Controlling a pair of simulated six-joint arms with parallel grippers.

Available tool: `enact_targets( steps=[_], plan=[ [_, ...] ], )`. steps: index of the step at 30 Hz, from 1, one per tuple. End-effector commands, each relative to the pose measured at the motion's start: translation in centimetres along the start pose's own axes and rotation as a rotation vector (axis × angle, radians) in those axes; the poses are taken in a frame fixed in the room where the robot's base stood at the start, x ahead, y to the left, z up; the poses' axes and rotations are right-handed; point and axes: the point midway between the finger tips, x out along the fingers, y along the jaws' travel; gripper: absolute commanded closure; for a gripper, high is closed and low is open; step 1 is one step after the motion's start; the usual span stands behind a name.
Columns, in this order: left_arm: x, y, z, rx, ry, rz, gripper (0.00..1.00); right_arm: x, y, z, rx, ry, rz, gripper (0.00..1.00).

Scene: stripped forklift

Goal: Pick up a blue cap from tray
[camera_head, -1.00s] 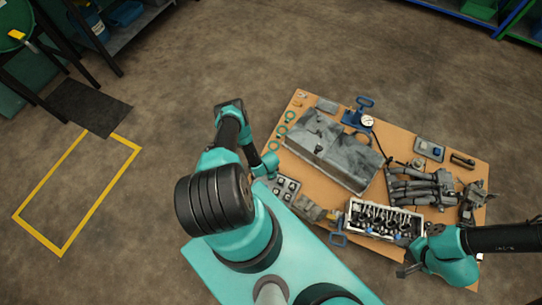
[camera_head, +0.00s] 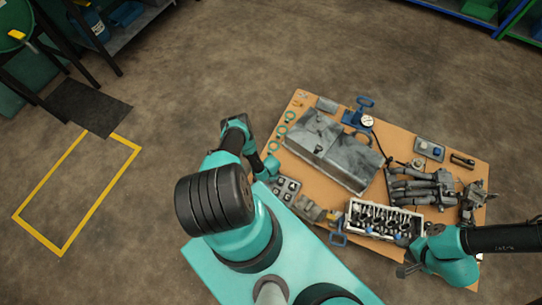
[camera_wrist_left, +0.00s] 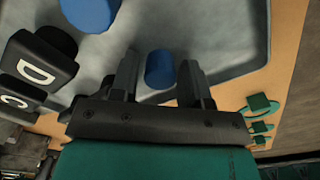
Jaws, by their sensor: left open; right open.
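In the left wrist view, a blue cap (camera_wrist_left: 160,72) stands between the two open fingers of my left gripper (camera_wrist_left: 159,64). The fingers are on either side of it; I cannot tell whether they touch it. A second blue cap (camera_wrist_left: 92,12) is at the top left. Both are on a grey tray (camera_wrist_left: 228,62). Black blocks marked D (camera_wrist_left: 38,72) and C (camera_wrist_left: 18,100) are at the left. My right gripper (camera_head: 407,270) is open and empty at the front right.
Teal rings (camera_wrist_left: 260,108) lie on the orange board beside the tray.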

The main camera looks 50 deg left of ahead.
Motion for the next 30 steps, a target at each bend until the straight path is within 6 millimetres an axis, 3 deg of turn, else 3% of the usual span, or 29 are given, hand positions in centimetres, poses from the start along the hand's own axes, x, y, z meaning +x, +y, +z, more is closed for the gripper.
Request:
enact_targets(
  steps=[9, 20, 30],
  plan=[
    [-0.03, -0.02, 0.0, 0.0, 0.0, 0.0, 0.58, 0.0, 0.0, 0.0, 0.0, 0.0, 0.0, 0.58],
    [-0.03, -0.02, 0.0, 0.0, 0.0, 0.0, 0.93, 0.0, 0.0, 0.0, 0.0, 0.0, 0.0, 0.58],
    [-0.32, 0.01, -0.31, 0.006, 0.0, -0.001, 0.93, 0.0, 0.0, 0.0, 0.0, 0.0, 0.0, 0.58]
  ],
)
